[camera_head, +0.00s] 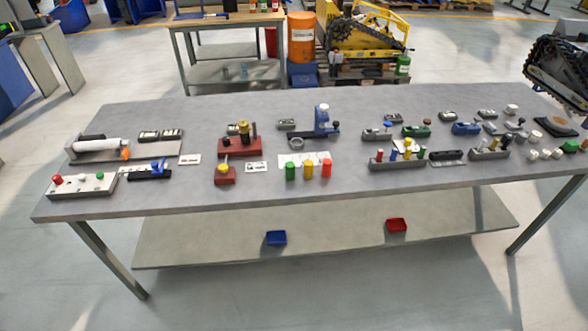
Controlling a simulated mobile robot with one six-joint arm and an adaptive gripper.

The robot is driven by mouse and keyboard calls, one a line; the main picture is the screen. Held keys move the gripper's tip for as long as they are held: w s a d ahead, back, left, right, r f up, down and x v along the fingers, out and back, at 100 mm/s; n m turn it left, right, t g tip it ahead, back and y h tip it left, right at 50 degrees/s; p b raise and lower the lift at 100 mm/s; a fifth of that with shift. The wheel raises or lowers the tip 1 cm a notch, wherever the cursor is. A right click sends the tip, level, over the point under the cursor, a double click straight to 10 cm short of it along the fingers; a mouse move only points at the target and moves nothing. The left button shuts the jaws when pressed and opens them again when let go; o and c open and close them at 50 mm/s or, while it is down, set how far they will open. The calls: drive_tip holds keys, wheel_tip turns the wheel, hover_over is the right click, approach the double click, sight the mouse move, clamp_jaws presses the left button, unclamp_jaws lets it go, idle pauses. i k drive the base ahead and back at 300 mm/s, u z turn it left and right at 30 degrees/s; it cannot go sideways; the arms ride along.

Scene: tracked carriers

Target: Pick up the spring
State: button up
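A grey workbench (350,205) spans the view, with many small parts on its top. I cannot make out for certain which of them is the spring. A small grey ring-shaped part (296,143) lies near the middle, left of a blue upright fixture (322,122). A red block with a brass-coloured and dark upright part (240,143) stands left of it. A smaller red block with a yellow top (225,175) stands in front of that. My gripper is not in view.
A white cylinder on a grey plate (98,145) and a block with coloured buttons (82,185) are at the left. Red, yellow and green cylinders (308,169) stand mid-bench. Small parts crowd the right end. Blue (276,238) and red (396,225) bins sit on the lower shelf.

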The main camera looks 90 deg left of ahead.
sight(307, 171)
drive_tip(key=u, duration=0.05)
drive_tip(key=k, duration=1.6)
drive_tip(key=u, duration=2.2)
drive_tip(key=i, duration=0.2)
drive_tip(key=u, duration=0.25)
